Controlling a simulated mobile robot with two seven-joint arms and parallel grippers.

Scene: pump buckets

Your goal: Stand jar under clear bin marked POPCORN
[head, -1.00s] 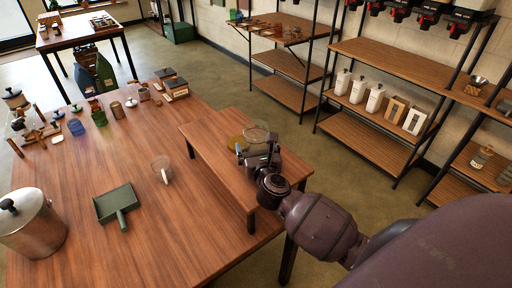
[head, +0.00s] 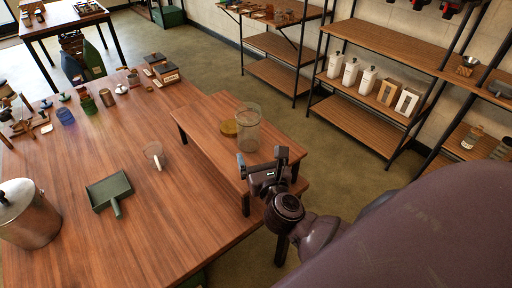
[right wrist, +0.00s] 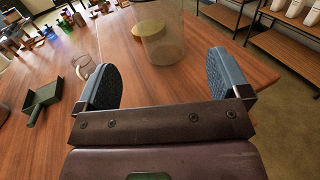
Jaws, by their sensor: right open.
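A clear glass jar (head: 247,130) stands upright and open on the raised wooden bench, and it also shows in the right wrist view (right wrist: 161,38). My right gripper (head: 264,164) is open and empty, just on the near side of the jar and apart from it. In the right wrist view its two blue-grey pads (right wrist: 160,62) are spread wide, with the jar beyond them. Clear bins with red parts (head: 447,8) hang at the top right, mostly cut off by the frame. No POPCORN mark is readable. My left gripper is not in view.
A round golden disc (head: 229,128) lies beside the jar. A glass mug (head: 154,153), green dustpan (head: 108,191) and metal pot (head: 29,213) are on the big table. The rack's wooden shelf (head: 385,48) below the bins has free room; white bottles (head: 350,72) stand lower.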

